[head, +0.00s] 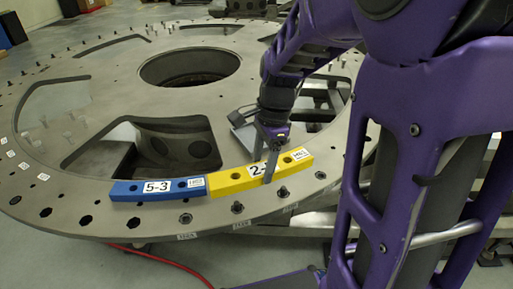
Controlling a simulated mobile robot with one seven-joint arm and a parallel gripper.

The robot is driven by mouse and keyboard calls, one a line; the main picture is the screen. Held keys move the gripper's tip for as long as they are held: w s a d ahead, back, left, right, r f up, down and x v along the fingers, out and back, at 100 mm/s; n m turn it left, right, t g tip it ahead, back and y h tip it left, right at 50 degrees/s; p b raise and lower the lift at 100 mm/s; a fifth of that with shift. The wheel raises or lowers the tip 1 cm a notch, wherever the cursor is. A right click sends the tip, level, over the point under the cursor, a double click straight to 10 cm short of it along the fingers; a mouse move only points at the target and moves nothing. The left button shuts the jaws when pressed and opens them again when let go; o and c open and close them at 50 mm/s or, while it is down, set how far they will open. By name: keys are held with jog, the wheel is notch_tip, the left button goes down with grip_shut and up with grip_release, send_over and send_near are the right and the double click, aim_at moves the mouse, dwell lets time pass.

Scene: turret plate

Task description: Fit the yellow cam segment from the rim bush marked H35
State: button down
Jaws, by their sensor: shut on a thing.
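The yellow cam segment (226,183) lies along the near rim of the big round turret plate (90,214), in the middle of the head view. Its large label starts with "2-"; the rest is hidden by a finger. A small tag at its right end is too small to read surely. My gripper (269,166) comes down from above and is shut across the segment, right of its middle. I cannot tell whether the segment rests fully on the plate. Rim labels (187,236) show in front, too small to read, so I cannot tell which bush is H35.
A blue segment (160,195) marked "5-3" sits on the rim, its right end close to or touching the yellow one. Dark pins and holes line the rim. The plate has large cutouts and a round central opening. A red cable (165,257) lies on the floor.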

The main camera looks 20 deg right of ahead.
jog(key=shift+w, duration=0.15)
jog(key=shift+f+b, duration=2.4)
jog(key=shift+f, duration=0.1)
jog(key=shift+f+b, duration=0.7)
jog(key=shift+f, duration=1.35)
grip_release()
jog(key=d+r+p, duration=0.1)
jog(key=r, duration=0.4)
jog(key=r+p, duration=0.1)
jog(key=r, duration=0.5)
jog(key=d+r+p, duration=0.1)
jog(key=r+p, duration=0.1)
jog(key=r, duration=0.4)
jog(key=shift+d+r, duration=0.15)
jog(key=shift+d, duration=0.15)
jog(key=shift+w, duration=0.1)
